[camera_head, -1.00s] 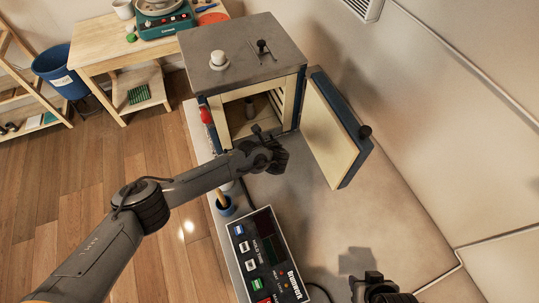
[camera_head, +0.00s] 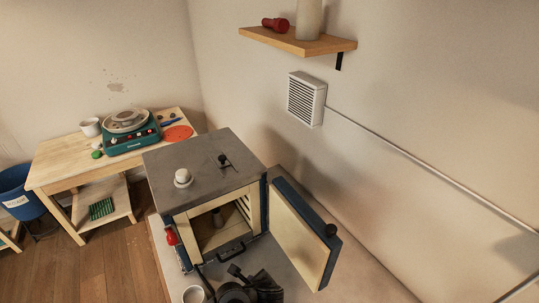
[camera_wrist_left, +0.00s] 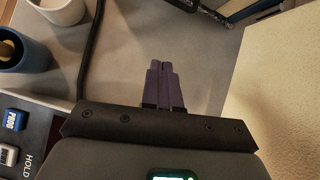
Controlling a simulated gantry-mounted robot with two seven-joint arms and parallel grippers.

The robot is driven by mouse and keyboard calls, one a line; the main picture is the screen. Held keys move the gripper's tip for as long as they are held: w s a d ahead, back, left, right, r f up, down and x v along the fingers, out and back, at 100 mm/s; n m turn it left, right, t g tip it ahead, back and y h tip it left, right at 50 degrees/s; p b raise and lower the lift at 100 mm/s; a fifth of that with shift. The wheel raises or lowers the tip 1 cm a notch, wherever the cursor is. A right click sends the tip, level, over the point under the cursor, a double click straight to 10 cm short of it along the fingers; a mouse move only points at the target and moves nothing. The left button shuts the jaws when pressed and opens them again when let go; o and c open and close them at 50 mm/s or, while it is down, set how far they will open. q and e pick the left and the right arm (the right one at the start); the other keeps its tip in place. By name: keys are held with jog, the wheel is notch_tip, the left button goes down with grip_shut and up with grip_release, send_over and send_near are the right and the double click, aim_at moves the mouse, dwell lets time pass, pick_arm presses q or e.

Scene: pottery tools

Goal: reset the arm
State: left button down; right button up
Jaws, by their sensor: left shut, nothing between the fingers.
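My left gripper (camera_wrist_left: 166,68) shows in the left wrist view with its two fingers together and nothing between them. It hangs over the bare grey counter (camera_wrist_left: 215,65). In the head view part of my left arm (camera_head: 240,290) shows at the bottom edge, in front of the kiln (camera_head: 205,165). The fingertips cannot be made out there. My right gripper is not in view.
A white cup (camera_wrist_left: 62,8) and a blue cup (camera_wrist_left: 22,48) stand left of my left gripper, near the control box (camera_wrist_left: 22,135). A cable runs beside them. A wooden table (camera_head: 60,165) with a pottery wheel (camera_head: 127,125) is at the left. A wall shelf (camera_head: 300,42) is above.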

pick_arm(q)
jog(key=s+n+h, duration=0.1)
jog(key=s+n, duration=0.2)
jog(key=s, duration=0.1)
jog(key=s+d+n+g+h, duration=0.1)
jog(key=s+n, duration=0.2)
jog(key=s, duration=0.1)
jog(key=s+f+n+g+h, duration=0.1)
jog(key=s+n, duration=0.2)
jog(key=s, duration=0.1)
jog(key=shift+d+n+h, duration=0.25)
jog(key=shift+n+h, duration=0.05)
jog(key=s+a+n, duration=0.4)
jog(key=n, duration=0.1)
jog(key=s+a+n+g, duration=0.1)
jog(key=s+a+n, duration=0.1)
jog(key=s, duration=0.1)
jog(key=shift+a+r+n+h, duration=0.3)
jog(key=shift+a+h, duration=0.05)
jog(key=shift+h, duration=0.05)
jog(key=s+a+r+n, duration=0.2)
jog(key=s+a+n, duration=0.65)
jog(key=a, duration=0.25)
notch_tip(320, 180, up, 17)
jog(key=p, duration=1.7)
jog(key=shift+d+r+m+y+p, duration=0.2)
jog(key=shift+d+m+y+p, duration=0.15)
jog(key=shift+d+y, duration=0.05)
jog(key=shift+w, duration=0.1)
